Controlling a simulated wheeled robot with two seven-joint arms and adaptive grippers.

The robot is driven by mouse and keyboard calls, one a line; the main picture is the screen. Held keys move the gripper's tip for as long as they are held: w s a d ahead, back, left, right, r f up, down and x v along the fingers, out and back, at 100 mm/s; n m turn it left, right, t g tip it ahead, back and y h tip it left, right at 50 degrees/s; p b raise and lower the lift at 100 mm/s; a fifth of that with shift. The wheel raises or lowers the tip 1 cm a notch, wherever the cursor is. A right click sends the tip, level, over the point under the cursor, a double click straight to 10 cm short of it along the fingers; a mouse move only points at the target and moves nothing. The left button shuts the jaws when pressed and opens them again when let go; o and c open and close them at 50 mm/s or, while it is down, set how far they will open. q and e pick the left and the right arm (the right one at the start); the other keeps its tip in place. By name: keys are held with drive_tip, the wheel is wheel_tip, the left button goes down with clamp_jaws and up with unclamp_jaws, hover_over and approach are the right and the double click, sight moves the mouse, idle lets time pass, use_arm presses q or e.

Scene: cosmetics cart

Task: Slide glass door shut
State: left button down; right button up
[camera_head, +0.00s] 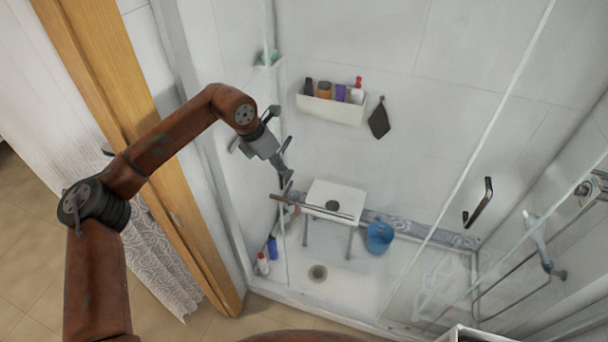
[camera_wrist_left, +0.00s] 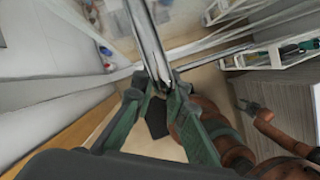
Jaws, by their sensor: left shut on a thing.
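The shower's glass door (camera_head: 405,150) is clear, so its limits are hard to make out. A thin upright glass edge runs down at the left, and a slanting edge crosses right of the middle. My left gripper (camera_head: 286,178) is at the left edge, above a thin bar (camera_head: 325,210). In the left wrist view its green fingers (camera_wrist_left: 158,88) are shut on a shiny metal bar (camera_wrist_left: 148,45), seemingly a door handle. A dark handle (camera_head: 480,203) shows farther right, apart from the gripper. My right gripper (camera_wrist_left: 248,106) is small in the left wrist view; its jaws are unclear.
Inside the shower are a white stool (camera_head: 335,197), a blue bucket (camera_head: 379,238), bottles on the floor and a wall shelf (camera_head: 331,109) of bottles. A wooden door frame (camera_head: 125,100) stands at left beside my arm. A shower rail (camera_head: 513,298) is at right.

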use_arm(q)
drive_tip(key=w+a, duration=0.3)
drive_tip(key=a, duration=0.6)
drive_tip(key=shift+a, duration=0.4)
drive_tip(key=c, duration=1.9)
unclamp_jaws()
drive_tip(key=shift+d, duration=0.1)
drive_tip(key=shift+c, duration=0.2)
drive_tip(key=v, duration=1.2)
